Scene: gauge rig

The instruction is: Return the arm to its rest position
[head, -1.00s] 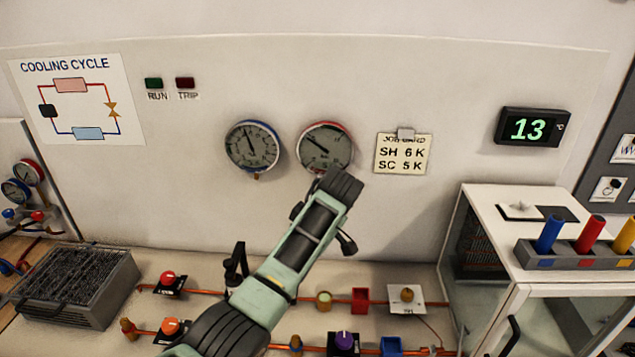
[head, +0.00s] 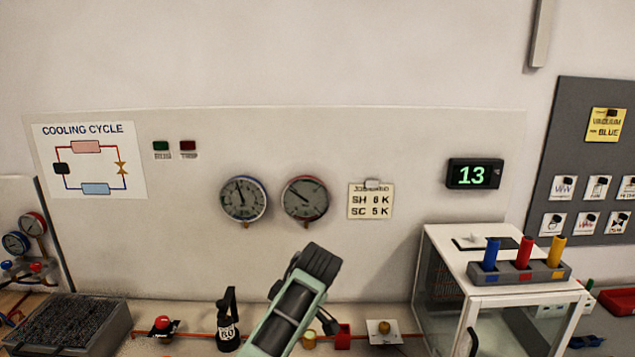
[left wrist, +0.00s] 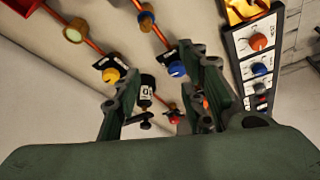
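A pale green and black arm link of mine rises from the bottom middle of the head view, below the two gauges. No gripper shows in the head view. In the left wrist view my left gripper (left wrist: 163,100) has its two green fingers apart, with nothing held between them. A black object with a white label (left wrist: 146,92) shows in the gap, beyond the fingers. A black labelled object (head: 228,325) also stands on the bench in the head view, left of my arm link. My right gripper is not in view.
A blue-rimmed gauge (head: 244,199) and a red-rimmed gauge (head: 305,199) hang on the panel. A display (head: 473,174) reads 13. A white glass-sided cabinet (head: 440,262) carries a rack (head: 540,273) of coloured cylinders. A dark finned block (head: 66,325) sits lower left.

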